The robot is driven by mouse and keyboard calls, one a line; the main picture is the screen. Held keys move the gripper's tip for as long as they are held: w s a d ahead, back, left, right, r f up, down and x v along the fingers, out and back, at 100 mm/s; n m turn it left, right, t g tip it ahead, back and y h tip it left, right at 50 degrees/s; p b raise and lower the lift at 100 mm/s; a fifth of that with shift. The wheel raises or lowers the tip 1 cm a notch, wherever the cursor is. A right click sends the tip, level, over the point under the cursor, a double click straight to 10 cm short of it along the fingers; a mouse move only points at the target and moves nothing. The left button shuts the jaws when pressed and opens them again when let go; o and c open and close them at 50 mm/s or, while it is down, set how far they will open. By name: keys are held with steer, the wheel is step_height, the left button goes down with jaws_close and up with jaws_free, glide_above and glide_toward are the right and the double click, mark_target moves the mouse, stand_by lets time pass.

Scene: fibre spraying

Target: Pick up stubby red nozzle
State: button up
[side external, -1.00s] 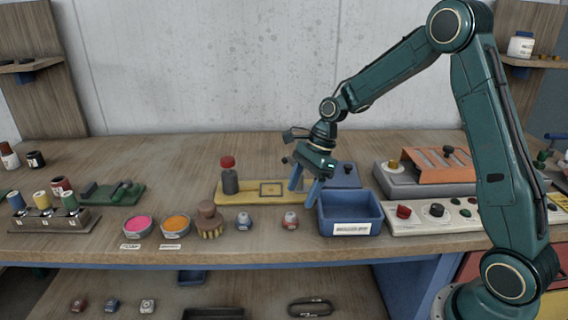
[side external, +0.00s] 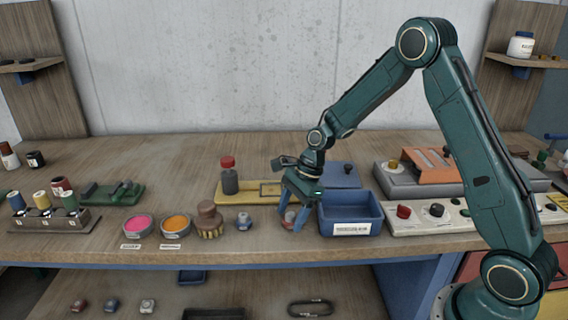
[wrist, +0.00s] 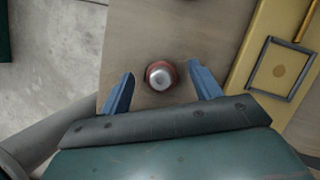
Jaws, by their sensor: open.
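The stubby red nozzle (side external: 288,221) stands on the bench, left of the blue bin. In the wrist view the nozzle (wrist: 161,75) shows from above as a reddish body with a pale round tip. My gripper (side external: 293,227) points down over it with its blue fingers apart. In the wrist view my open gripper (wrist: 163,88) has one finger on each side of the nozzle, with a gap on both sides. The fingers partly hide the nozzle in the side view. Whether the fingertips reach bench height is hard to tell.
A blue bin (side external: 351,231) with a label stands close on the right of my gripper. A blue-grey nozzle (side external: 243,222) stands to the left, beside a brown brush (side external: 209,232). A yellow board (side external: 235,199) lies behind. The bench's front edge is near.

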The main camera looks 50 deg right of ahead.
mark_target(291, 214)
steer(key=shift+a+f, duration=0.1)
steer(key=shift+f, duration=0.25)
steer(key=c, duration=1.1)
steer(key=shift+r, duration=0.15)
step_height(291, 214, up, 20)
steer(key=shift+f, duration=0.1)
stand_by(0.6)
